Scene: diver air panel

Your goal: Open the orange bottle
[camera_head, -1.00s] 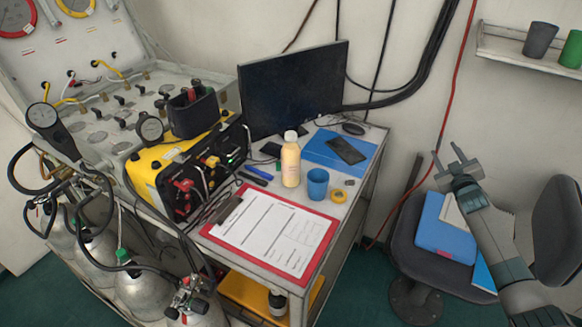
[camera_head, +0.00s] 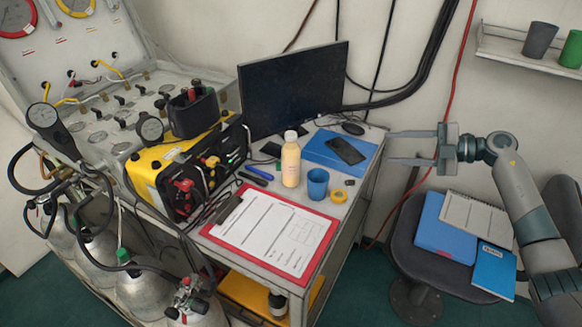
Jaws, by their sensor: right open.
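The orange bottle (camera_head: 291,164) stands upright on the table, with a white cap (camera_head: 291,136) on top. It is left of the blue cup and in front of the black monitor. My right gripper (camera_head: 388,147) comes in from the right, at the table's right edge, with its two fingers spread and pointing left toward the bottle. It is open and empty, apart from the bottle, with the blue cup and phone between or near them. My left gripper is not in view.
A blue cup (camera_head: 317,184) and a yellow tape roll (camera_head: 338,196) stand right of the bottle. A phone (camera_head: 346,150) lies on a blue folder (camera_head: 322,148) behind. A red clipboard (camera_head: 327,246) lies in front. A monitor (camera_head: 292,88) stands behind; a chair (camera_head: 408,240) is at right.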

